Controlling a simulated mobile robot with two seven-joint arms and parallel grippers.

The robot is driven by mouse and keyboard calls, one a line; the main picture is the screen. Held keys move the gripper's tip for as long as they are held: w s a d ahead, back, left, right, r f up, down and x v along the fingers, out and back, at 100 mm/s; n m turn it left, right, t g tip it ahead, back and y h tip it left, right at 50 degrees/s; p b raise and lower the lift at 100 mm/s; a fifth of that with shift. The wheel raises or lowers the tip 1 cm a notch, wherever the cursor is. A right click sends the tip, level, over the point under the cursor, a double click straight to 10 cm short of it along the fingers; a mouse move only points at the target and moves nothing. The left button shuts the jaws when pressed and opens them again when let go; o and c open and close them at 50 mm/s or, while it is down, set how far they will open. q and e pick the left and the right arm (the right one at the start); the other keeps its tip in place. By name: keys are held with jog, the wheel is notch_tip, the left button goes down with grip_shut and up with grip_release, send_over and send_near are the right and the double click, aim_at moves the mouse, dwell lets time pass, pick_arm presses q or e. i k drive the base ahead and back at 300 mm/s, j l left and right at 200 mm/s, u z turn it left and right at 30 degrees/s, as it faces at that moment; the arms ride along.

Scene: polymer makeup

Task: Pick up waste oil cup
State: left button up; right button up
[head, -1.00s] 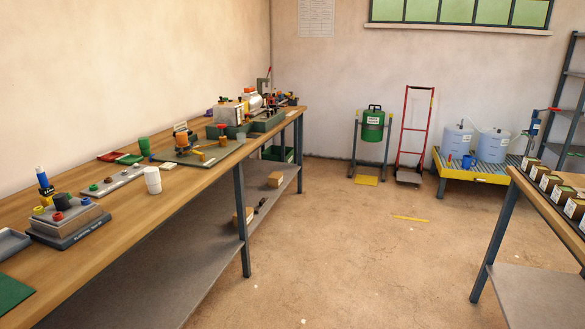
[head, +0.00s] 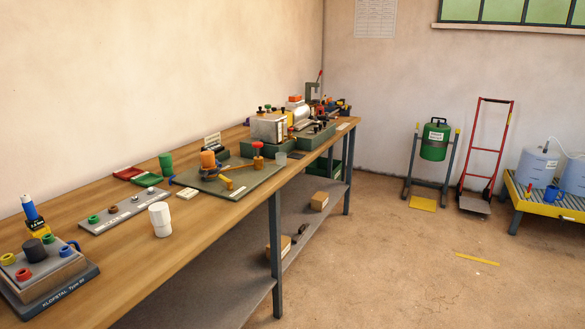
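No cup in view has a label I can read as waste oil, so I cannot tell which one it is. A white cup (head: 160,219) stands upright near the front edge of the long wooden bench (head: 215,229). A green cup (head: 166,165) stands farther back on the bench, and a small translucent grey cup (head: 280,159) stands by the corner of a green-grey plate (head: 262,179). A small blue cup (head: 551,193) is on the yellow pallet (head: 548,209) at the far right. Neither of my grippers is in view.
On the bench are a device with coloured rings (head: 40,272), a grey strip with knobs (head: 125,211) and a machine (head: 268,128). A green drum (head: 435,140) on a stand and a red hand truck (head: 487,150) are by the back wall. The floor right of the bench is mostly clear.

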aim_at(280, 158)
jog(key=i+l, duration=0.15)
jog(key=i, duration=0.3)
jog(key=i+l, duration=0.15)
jog(key=i, duration=0.35)
